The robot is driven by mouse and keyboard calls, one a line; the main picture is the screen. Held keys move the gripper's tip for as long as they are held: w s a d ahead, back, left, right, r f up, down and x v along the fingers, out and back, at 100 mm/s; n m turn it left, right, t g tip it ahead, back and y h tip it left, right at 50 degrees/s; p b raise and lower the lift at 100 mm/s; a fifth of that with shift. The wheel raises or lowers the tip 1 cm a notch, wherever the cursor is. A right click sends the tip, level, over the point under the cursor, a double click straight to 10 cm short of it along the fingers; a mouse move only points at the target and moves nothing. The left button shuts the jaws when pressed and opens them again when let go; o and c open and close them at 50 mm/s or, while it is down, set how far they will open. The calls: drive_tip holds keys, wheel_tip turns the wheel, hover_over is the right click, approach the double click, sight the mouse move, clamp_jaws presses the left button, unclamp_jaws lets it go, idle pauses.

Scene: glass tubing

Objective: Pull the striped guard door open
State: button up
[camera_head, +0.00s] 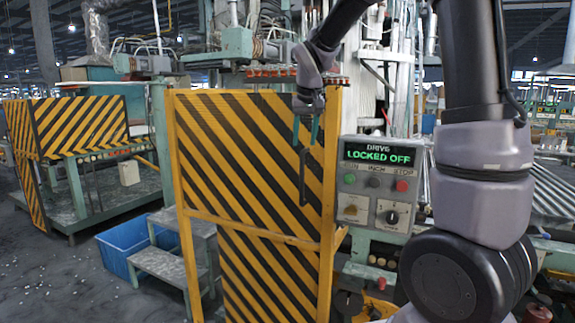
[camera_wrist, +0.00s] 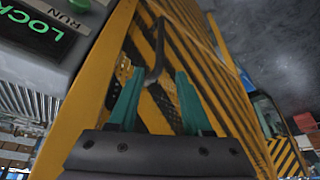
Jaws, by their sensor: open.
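The striped guard door (camera_head: 240,140) is a yellow and black panel in a yellow frame, standing upright in front of the machine. Its dark handle (camera_head: 302,180) is a vertical bar near the right edge. In the wrist view the handle (camera_wrist: 159,45) runs from the top middle down toward the gap between my fingers, with the striped door face (camera_wrist: 200,55) behind it. My gripper (camera_head: 305,142) is open, its teal fingers at the upper part of the handle. In the wrist view the fingertips (camera_wrist: 160,74) lie either side of the handle's near end; contact cannot be told.
A control box (camera_head: 378,185) reading "DRIVE LOCKED OFF" stands right of the door, close to my arm. Grey steps (camera_head: 165,265) and a blue bin (camera_head: 122,245) stand at the left. Another striped guard (camera_head: 85,125) stands farther left. Open floor lies at lower left.

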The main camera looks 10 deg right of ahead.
sight(303, 159)
drive_tip(key=x, duration=1)
drive_tip(key=shift+s, duration=0.1)
clamp_jaws()
idle(1.1)
